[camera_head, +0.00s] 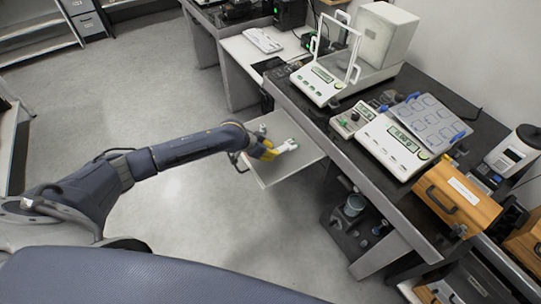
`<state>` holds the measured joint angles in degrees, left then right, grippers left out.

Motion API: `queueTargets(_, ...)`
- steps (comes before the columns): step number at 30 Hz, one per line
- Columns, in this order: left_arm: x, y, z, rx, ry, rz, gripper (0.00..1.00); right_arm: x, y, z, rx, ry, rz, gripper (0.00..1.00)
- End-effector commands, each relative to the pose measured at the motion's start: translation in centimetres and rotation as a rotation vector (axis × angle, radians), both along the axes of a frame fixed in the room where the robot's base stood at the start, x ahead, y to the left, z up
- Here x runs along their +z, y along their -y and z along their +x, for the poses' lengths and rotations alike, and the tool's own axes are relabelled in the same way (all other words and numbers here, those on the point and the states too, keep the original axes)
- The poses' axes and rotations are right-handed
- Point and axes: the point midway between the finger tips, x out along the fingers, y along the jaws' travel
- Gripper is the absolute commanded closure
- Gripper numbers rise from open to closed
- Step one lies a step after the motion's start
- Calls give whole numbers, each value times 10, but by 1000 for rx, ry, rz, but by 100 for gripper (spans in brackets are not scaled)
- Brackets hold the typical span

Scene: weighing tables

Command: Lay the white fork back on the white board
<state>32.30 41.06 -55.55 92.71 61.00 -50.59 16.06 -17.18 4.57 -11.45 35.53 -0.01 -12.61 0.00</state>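My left gripper (266,149), with yellow parts, is over the pale pull-out board (272,176) that juts from the dark weighing table. A small white piece (286,146), which may be the white fork, shows right at the gripper's fingertips, above or on the board. It is too small to tell whether the fingers are closed on it or whether it touches the board. My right gripper is not in view.
The dark table (290,98) carries a balance with a glass shield (320,85), a second balance (395,145) and a blue-grey tray (425,122). A wooden case (458,198) stands at the right. Open floor lies left of the board.

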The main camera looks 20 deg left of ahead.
Motion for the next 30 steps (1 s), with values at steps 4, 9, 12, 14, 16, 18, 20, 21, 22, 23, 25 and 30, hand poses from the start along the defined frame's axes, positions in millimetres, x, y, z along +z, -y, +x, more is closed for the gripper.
queueTargets(4,-20,0,0,1,-3,0,100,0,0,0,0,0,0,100)
queueTargets(9,-24,0,0,0,1,-1,100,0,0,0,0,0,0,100)
queueTargets(12,-24,0,0,0,1,-1,100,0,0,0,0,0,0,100)
queueTargets(14,-24,0,0,0,0,0,100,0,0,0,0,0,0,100)
queueTargets(16,-25,0,0,0,0,0,100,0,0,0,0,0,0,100)
queueTargets(18,-27,0,0,0,-1,1,80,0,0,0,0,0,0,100)
queueTargets(20,-26,0,0,0,-1,1,73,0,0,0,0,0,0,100)
queueTargets(21,-26,0,0,0,0,0,69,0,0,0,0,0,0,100)
queueTargets(22,-26,0,0,0,0,0,65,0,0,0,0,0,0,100)
queueTargets(23,-26,0,0,0,0,0,62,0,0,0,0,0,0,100)
queueTargets(25,-26,0,0,0,0,0,61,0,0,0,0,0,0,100)
queueTargets(30,-26,0,0,0,0,0,61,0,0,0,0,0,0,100)
